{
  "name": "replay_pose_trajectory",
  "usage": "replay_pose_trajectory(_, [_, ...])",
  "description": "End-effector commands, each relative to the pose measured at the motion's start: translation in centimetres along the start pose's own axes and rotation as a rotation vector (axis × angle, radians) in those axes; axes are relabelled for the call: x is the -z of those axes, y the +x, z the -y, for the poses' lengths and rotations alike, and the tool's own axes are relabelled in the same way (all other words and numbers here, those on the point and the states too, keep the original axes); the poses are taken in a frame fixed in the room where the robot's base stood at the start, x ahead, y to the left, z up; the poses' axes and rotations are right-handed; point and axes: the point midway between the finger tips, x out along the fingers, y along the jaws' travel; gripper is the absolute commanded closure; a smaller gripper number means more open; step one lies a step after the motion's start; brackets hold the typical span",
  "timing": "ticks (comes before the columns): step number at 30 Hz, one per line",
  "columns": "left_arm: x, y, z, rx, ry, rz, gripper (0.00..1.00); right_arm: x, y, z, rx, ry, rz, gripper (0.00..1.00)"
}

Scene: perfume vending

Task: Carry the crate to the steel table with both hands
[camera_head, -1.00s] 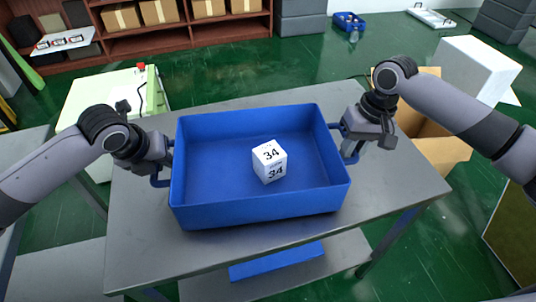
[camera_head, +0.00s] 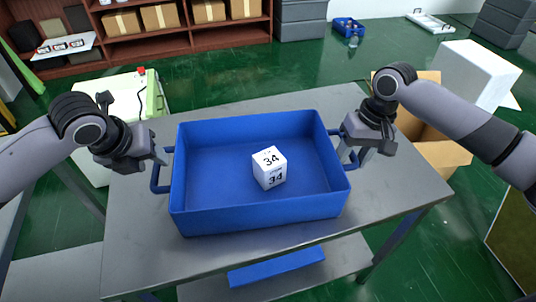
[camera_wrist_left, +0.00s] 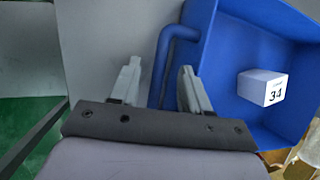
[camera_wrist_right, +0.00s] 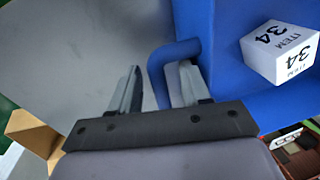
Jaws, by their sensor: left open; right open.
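The blue crate (camera_head: 255,220) rests on the steel table (camera_head: 145,245), with a white cube (camera_head: 270,168) marked 34 inside it. In the left wrist view that handle (camera_wrist_left: 163,62) passes between the fingers (camera_wrist_left: 157,85). My right gripper (camera_head: 352,150) is open at the right handle. In the right wrist view the right handle (camera_wrist_right: 156,72) lies between the open fingers (camera_wrist_right: 158,85), with no grip on it.
A cardboard box (camera_head: 435,140) and a white box (camera_head: 475,78) stand on the right. A pale green-edged cabinet (camera_head: 105,110) is behind the table at left. A blue bin lies on the lower shelf (camera_head: 278,267). Shelves with boxes line the back.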

Motion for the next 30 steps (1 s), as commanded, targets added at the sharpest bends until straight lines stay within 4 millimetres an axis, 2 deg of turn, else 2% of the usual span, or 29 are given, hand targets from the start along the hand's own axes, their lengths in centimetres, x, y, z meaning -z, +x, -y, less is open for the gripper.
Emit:
replay_pose_trajectory(1, [-0.1,-1.2,-0.1,-0.001,0.001,0.004,0.53,0.0,0.0,0.0,0.0,0.0,0.0,0.53])
replay_pose_trajectory(6, [-0.1,-4.4,-0.1,-0.002,0.0,0.003,0.53,0.0,0.0,0.0,0.0,-0.001,0.0,0.53])
replay_pose_trajectory(10, [0.0,-5.8,-0.1,-0.002,0.0,0.001,0.53,0.0,0.0,0.0,0.0,-0.001,0.0,0.53])
replay_pose_trajectory(14, [0.0,-6.4,-0.1,-0.004,0.0,-0.001,0.53,0.0,-0.4,0.0,0.001,-0.001,-0.001,0.53])
replay_pose_trajectory(17, [0.0,-6.5,-0.1,-0.004,-0.001,-0.001,0.53,0.1,-1.5,0.1,0.001,-0.001,-0.003,0.53])
replay_pose_trajectory(30, [0.0,-6.5,-0.1,-0.003,0.0,-0.001,0.53,0.0,-10.2,0.0,0.002,-0.001,-0.003,0.53])
